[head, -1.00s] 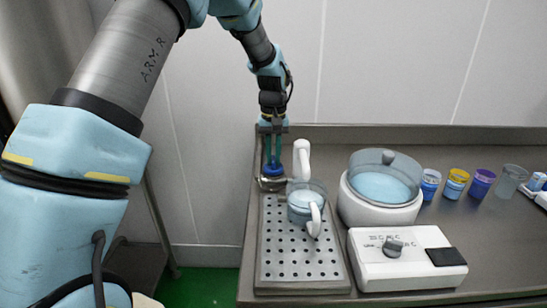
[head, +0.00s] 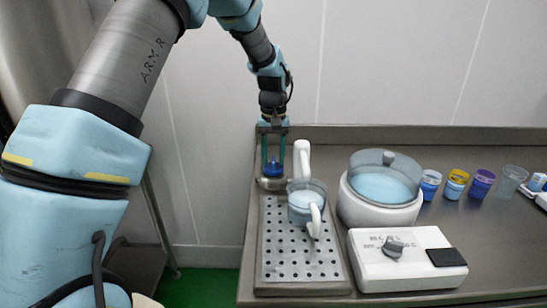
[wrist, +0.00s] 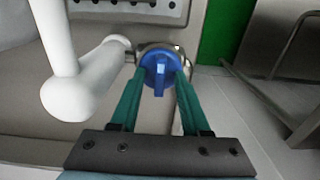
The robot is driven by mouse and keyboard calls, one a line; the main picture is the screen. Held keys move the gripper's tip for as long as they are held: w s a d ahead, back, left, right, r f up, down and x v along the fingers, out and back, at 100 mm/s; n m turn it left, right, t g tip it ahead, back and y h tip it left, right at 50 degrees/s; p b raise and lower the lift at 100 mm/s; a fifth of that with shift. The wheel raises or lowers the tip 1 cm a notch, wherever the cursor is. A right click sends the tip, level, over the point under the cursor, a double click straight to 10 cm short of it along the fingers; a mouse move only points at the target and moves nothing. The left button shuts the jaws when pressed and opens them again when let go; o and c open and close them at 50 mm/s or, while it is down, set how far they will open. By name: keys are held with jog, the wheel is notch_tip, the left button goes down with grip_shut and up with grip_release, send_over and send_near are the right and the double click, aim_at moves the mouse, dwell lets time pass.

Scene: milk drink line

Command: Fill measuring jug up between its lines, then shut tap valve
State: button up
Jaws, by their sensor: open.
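The clear measuring jug (head: 305,207) stands upright on the perforated drip tray (head: 300,275), under the white spout (head: 302,160). Pale liquid shows inside it; its lines are too small to read. The blue tap valve knob (wrist: 159,72) sits on a metal fitting behind the tray; it also shows in the head view (head: 272,169). My gripper (wrist: 160,85) has its green fingers apart, one on each side of the blue knob. I cannot tell whether they touch it. The jug is not in the wrist view.
A white round vat (head: 380,205) with a clear lid stands right of the jug. A white control box (head: 405,260) with a grey dial is in front of it. Several small cups, among them a purple one (head: 482,184), line the right. The counter's left edge is close to the tray.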

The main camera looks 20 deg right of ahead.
aim_at(274, 159)
notch_tip(274, 159, up, 11)
jog(key=b, duration=0.2)
jog(key=shift+b, duration=0.3)
jog(key=shift+f, duration=0.1)
